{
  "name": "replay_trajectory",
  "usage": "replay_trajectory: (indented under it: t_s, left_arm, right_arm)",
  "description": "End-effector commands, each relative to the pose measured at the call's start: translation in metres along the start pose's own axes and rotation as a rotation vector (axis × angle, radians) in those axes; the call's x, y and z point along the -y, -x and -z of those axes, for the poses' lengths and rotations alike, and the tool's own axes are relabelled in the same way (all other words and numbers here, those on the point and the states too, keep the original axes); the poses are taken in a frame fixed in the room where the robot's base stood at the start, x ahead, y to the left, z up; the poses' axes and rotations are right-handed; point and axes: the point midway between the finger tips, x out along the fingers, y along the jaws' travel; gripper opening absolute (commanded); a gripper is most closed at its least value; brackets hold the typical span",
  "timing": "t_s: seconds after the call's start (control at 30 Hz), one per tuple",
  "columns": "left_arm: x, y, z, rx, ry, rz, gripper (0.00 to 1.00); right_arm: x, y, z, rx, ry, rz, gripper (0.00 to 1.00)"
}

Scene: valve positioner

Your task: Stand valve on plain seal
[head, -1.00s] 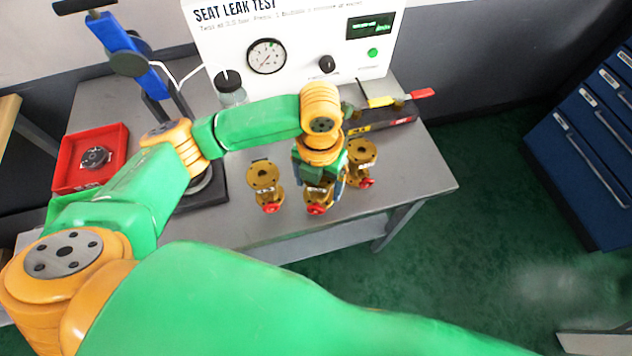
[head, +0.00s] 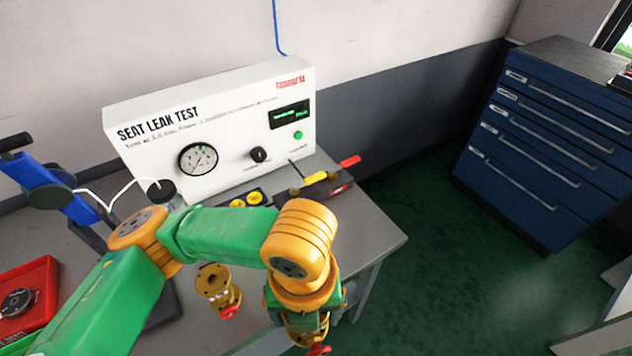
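My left gripper (head: 305,318) points down at the table's front edge. It is shut on a brass valve with a red handwheel (head: 318,350), mostly covered by the gripper. This valve overlaps the front edge in the picture and appears raised off the table. The third valve is hidden or nearly hidden behind my wrist. Two yellow round pieces (head: 246,199) sit in a dark holder before the tester, possibly seals; I cannot tell which is plain. My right gripper is not in view.
The white seat leak tester (head: 220,115) stands at the back. A dark block with yellow and red-handled tools (head: 325,185) lies right of the seals. A red tray (head: 45,280) and a blue stand (head: 50,195) are at left. Bare grey tabletop (head: 375,235) shows at right.

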Motion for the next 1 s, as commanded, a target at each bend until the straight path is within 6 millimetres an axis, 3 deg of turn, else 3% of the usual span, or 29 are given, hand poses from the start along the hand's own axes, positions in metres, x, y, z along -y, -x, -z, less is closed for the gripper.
replay_trajectory:
  t_s: [0.27, 1.0]
  left_arm:
    - [-0.025, 0.003, -0.021, -0.001, 0.612, -0.013, 0.00]
    - [-0.109, 0.024, -0.067, 0.005, 2.575, -0.006, 0.00]
  right_arm:
    - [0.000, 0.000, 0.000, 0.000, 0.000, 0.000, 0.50]
    - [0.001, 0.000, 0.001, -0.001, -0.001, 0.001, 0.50]
